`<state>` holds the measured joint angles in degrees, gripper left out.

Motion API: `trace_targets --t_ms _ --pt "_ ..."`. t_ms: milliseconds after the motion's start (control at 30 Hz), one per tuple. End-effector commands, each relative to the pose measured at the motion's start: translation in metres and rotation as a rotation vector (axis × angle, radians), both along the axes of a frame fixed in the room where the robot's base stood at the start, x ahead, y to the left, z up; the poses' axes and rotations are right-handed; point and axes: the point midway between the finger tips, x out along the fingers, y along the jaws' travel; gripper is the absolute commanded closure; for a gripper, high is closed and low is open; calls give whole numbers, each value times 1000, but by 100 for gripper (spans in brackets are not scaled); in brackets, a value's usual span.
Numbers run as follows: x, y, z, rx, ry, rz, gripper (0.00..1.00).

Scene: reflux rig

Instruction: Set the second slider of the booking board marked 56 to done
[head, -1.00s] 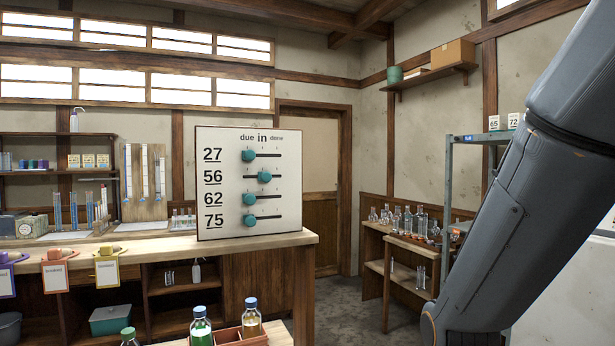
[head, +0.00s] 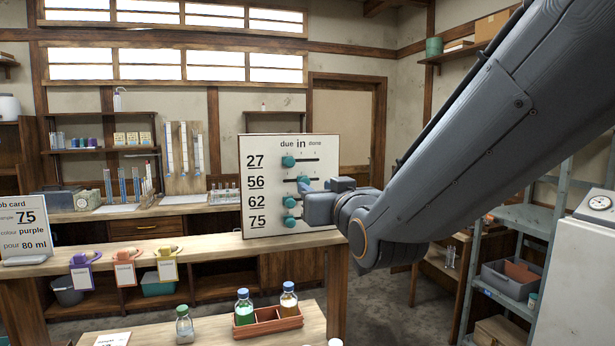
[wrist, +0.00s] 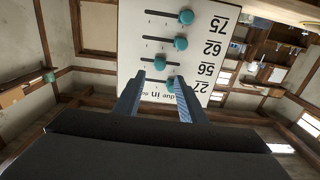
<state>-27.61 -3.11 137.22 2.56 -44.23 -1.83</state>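The white booking board (head: 265,214) stands upright on the wooden counter, with rows 27, 56, 62 and 75 under "due in done". The row-56 knob (head: 303,183), teal, is at the middle "in" position. The teal knobs of 27 (head: 288,161), 62 (head: 289,202) and 75 (head: 290,222) sit left, under "due". My gripper (head: 320,192) is in front of the board's right part. The wrist view shows the board upside down; my gripper's (wrist: 157,77) fingers are open, with the 56 knob (wrist: 159,65) appearing between and just beyond the tips. Contact cannot be told.
The counter (head: 190,246) runs across the front of the board, with a job card (head: 25,232) at its left. Bottles and a wooden rack (head: 268,325) stand on a lower table in front. A metal shelf (head: 520,222) and white cabinet are at right.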

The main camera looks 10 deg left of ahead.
Motion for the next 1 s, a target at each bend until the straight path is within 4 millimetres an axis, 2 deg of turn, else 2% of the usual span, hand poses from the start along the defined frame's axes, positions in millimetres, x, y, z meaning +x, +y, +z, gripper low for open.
trace_targets --t_ms 600,1000 --pt "61 29 0 -1 2 -1 63" --pt "68 32 -1 0 1 -1 63"
